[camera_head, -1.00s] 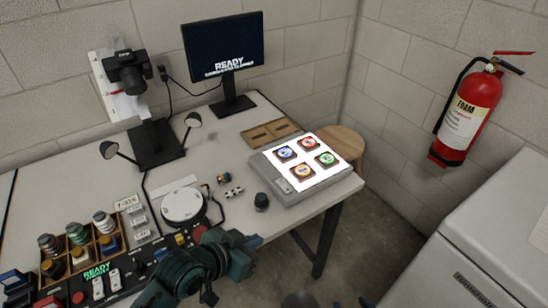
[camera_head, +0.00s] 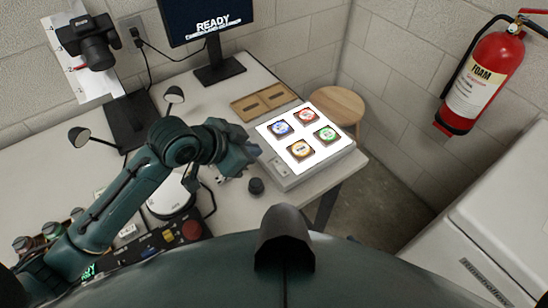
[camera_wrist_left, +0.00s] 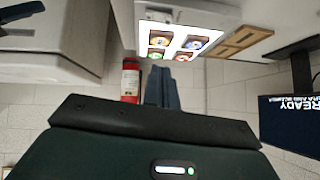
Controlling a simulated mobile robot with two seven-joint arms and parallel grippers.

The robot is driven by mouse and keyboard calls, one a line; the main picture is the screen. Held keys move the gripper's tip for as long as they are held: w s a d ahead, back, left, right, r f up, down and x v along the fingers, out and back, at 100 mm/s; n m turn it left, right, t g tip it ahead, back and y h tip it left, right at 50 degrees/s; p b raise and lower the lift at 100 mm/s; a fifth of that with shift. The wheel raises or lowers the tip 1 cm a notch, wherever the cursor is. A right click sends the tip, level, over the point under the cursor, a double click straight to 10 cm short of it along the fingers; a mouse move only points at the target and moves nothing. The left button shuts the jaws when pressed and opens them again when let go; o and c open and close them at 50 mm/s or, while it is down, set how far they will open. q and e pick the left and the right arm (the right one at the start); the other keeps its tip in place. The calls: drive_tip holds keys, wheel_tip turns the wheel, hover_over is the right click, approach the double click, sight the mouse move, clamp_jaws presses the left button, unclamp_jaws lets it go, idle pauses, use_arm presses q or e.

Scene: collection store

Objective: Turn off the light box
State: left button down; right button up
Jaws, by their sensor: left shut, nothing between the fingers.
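The light box (camera_head: 322,164) stands at the right end of the desk. Its white top glows, and several square items with coloured discs lie on it. A small control (camera_head: 282,169) shows on its front-left edge, too small to read. My left gripper (camera_head: 253,151) is shut and empty, close beside the box's left edge; I cannot tell whether it touches. In the left wrist view, the closed fingers (camera_wrist_left: 162,88) point towards the lit box (camera_wrist_left: 208,17), which appears upside down. The right gripper is not in view.
A wooden tray (camera_head: 264,102) lies behind the box, near the monitor (camera_head: 207,20). A stool (camera_head: 338,102) and a fire extinguisher (camera_head: 482,82) are to the right. My arm covers much of the desk's left part.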

use_arm(q)
hover_over(281, 162)
drive_tip(key=s+a, duration=0.2)
drive_tip(key=f, duration=0.6)
drive_tip(key=shift+s+d+f, duration=0.2)
drive_tip(key=shift+f, duration=0.05)
drive_tip(key=f, duration=0.3)
drive_tip(key=shift+w+f, duration=0.2)
drive_tip(key=shift+w, duration=0.1)
drive_tip(key=shift+f, duration=0.5)
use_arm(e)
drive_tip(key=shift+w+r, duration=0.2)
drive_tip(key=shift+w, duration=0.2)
use_arm(q)
drive_tip(key=shift+w+a+f, duration=0.1)
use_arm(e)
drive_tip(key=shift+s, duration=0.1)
use_arm(q)
drive_tip(key=shift+w+a+f, duration=0.1)
drive_tip(key=shift+f, duration=0.05)
drive_tip(key=shift+g, duration=0.3)
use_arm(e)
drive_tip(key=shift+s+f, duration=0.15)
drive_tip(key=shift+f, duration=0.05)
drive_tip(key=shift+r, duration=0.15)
